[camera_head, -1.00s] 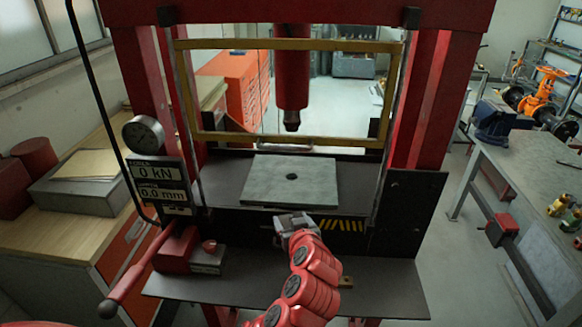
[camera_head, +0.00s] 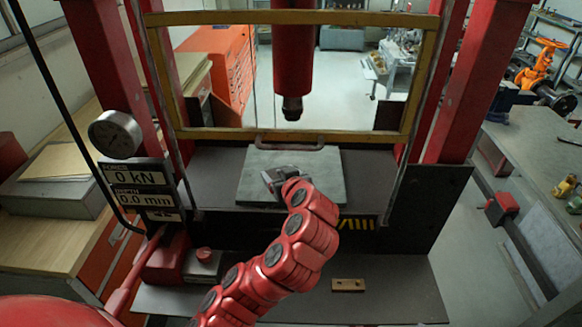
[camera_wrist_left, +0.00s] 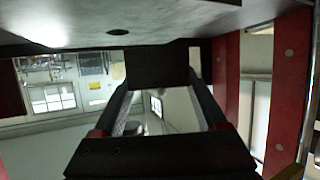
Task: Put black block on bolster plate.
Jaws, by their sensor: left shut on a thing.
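The bolster plate (camera_head: 252,165) is a grey square plate on the press bed; its hole is hidden behind my gripper in the head view. My left gripper (camera_head: 277,178) is over the plate's middle, under the press ram. In the left wrist view, which looks upside down, the left gripper (camera_wrist_left: 158,72) is shut on the black block (camera_wrist_left: 157,68), held between its fingertips. The plate (camera_wrist_left: 190,22) and its hole show at the top of that view. I cannot tell whether the block touches the plate. My right gripper is not in view.
The red ram (camera_head: 292,60) hangs above the plate. The yellow-framed guard (camera_head: 290,136) stands raised behind my gripper. A force readout (camera_head: 142,172) and gauge (camera_head: 115,134) are at left. A small brass-coloured piece (camera_head: 348,285) lies on the front shelf.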

